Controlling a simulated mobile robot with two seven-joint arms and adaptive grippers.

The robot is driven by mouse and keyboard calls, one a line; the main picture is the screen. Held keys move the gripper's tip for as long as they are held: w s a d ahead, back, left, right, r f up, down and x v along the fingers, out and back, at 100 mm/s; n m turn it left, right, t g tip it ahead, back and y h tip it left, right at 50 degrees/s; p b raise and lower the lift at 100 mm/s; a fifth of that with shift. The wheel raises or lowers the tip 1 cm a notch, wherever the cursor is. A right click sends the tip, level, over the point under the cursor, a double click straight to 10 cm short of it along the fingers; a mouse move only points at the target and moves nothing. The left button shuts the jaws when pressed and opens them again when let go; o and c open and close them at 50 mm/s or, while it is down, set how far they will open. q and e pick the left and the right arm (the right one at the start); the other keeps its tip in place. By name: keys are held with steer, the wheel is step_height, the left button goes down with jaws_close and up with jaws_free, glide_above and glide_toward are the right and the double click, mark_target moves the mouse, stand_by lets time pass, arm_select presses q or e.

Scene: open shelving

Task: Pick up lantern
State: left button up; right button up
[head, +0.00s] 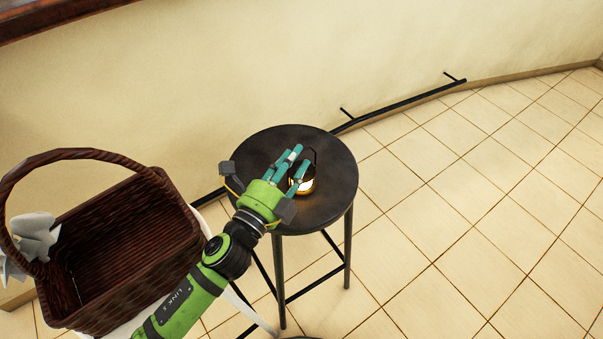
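The lantern (306,186) is small and dark with a glowing, warm-lit lower part and a thin dark handle loop. It stands on the round dark seat of a stool (334,170), right of the seat's middle. My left gripper (297,158) reaches over the seat from the lower left, its teal fingers beside and partly in front of the lantern. The fingers hide the lantern's left side. Whether they touch it, or how far apart they are, is not clear. My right gripper is not in view.
A brown wicker basket (125,235) with a tall handle stands at the left, close to my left arm. A crumpled white thing (33,240) is at its left side. A black rail (400,104) runs along the wall's foot. The tiled floor at right is clear.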

arm_select(q)
steer(key=shift+x, duration=1.15)
steer(key=shift+w+a, duration=0.1)
steer(key=shift+w, duration=0.2)
steer(key=shift+s, duration=0.1)
steer(key=c, duration=0.5)
jaws_close()
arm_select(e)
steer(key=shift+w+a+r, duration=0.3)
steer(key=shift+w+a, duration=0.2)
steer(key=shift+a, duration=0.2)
